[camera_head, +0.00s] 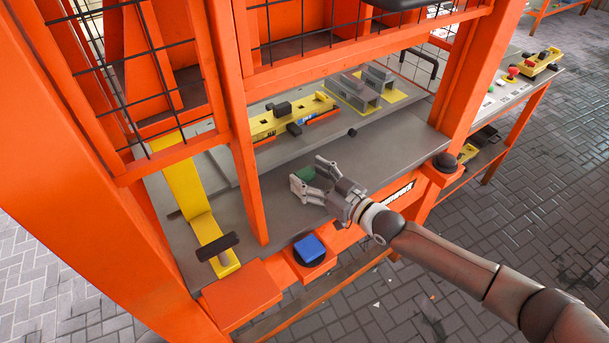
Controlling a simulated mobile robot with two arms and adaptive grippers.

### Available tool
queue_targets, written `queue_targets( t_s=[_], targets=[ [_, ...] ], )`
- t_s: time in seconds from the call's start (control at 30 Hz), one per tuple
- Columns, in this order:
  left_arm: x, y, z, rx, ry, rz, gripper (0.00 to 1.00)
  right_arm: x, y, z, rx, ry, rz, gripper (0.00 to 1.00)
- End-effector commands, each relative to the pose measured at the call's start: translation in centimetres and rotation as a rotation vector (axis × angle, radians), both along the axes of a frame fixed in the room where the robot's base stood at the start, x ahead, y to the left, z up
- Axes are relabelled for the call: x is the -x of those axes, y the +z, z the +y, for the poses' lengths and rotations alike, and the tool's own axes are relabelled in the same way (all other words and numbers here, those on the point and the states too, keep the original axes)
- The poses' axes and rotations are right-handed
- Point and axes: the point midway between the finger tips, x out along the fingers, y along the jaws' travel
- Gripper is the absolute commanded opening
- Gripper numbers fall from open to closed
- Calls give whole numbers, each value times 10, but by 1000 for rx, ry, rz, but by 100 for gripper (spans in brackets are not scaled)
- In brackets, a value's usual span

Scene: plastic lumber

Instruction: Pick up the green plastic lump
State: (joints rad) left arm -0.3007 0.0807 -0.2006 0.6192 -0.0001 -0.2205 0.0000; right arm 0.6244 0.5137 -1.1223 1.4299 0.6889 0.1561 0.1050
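The green plastic lump (305,174) lies on the grey work surface (375,150) inside the orange machine frame. It is small and partly hidden by my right gripper. My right gripper (308,175) reaches in from the lower right. Its two fingers are spread apart, one on the far side and one on the near side of the lump. I cannot tell whether either finger touches it. My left gripper is not in view.
Orange posts (236,120) and black mesh stand left of and above the work surface. A yellow lever (190,195), a blue button (309,248) and a yellow fixture (290,116) surround the area. A side table (510,85) stands at right.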

Motion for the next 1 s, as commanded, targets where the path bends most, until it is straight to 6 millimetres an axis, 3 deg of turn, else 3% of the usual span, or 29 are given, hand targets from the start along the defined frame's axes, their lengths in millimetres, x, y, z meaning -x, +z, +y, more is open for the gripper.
queue_targets(
  t_s=[0.03,0.3,0.73,1.0],
  targets=[
    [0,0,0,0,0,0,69,0,0,0,0,0,0,55],
    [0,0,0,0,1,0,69,0,0,0,0,0,0,24],
    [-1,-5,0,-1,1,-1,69,0,6,-1,-1,-1,-1,24],
    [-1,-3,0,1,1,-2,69,28,4,-31,1,-1,2,24]
  ],
)
